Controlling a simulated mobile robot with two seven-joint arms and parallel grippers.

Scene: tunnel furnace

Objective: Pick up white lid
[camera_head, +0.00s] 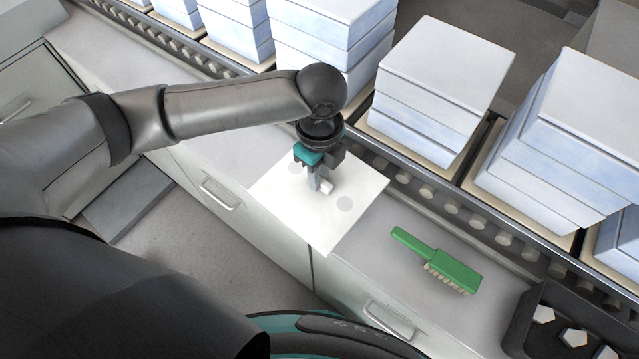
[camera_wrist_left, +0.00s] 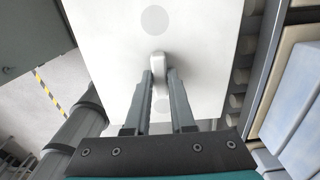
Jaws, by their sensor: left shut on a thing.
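The white lid (camera_head: 335,225) is a flat square plate with faint grey round marks and a small white knob (camera_head: 327,187) in its middle. In the head view it lies across the front edge of the counter, or is held just above it; I cannot tell which. My left gripper (camera_head: 321,190) comes down from above and is shut on the lid's knob. In the left wrist view the two fingers (camera_wrist_left: 160,75) close on the knob (camera_wrist_left: 157,58), with the lid (camera_wrist_left: 120,40) spread out beyond them. My right gripper is not in view.
A green brush (camera_head: 440,260) lies on the counter (camera_head: 375,275) right of the lid. A black tray (camera_head: 525,320) with white pieces is at the lower right. Behind runs a roller conveyor (camera_head: 425,190) with stacks of white-blue boxes (camera_head: 445,65). Drawers with handles (camera_head: 220,195) are below the counter.

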